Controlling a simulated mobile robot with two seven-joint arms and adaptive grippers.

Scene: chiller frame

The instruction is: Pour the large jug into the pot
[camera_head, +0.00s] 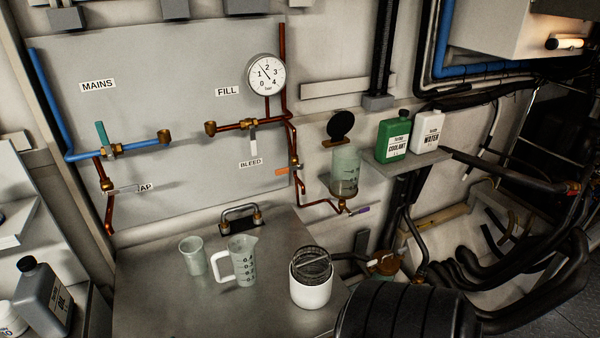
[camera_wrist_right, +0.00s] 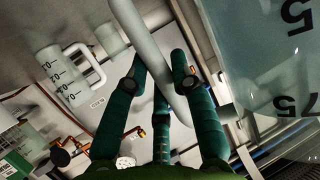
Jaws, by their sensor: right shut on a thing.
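My right gripper (camera_wrist_right: 160,85) has dark green fingers closed around a pale bar, which looks like the handle (camera_wrist_right: 150,45) of a large translucent jug (camera_wrist_right: 265,55). The jug fills the right of the right wrist view, its numbers upside down; I cannot tell its contents. In the head view neither this jug nor either gripper shows. A clear pot (camera_head: 345,172) with its dark lid (camera_head: 341,124) raised is mounted on the wall, with pale green in it. A smaller graduated jug with a handle (camera_head: 241,262) stands on the bench; it also shows in the wrist view (camera_wrist_right: 62,75).
A handleless beaker (camera_head: 193,256) and a white tub with a mesh strainer (camera_head: 311,286) stand on the metal bench (camera_head: 160,300). A green coolant bottle (camera_head: 393,139) and white water bottle (camera_head: 427,133) sit on a shelf beside the pot. Copper pipes and valves surround it.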

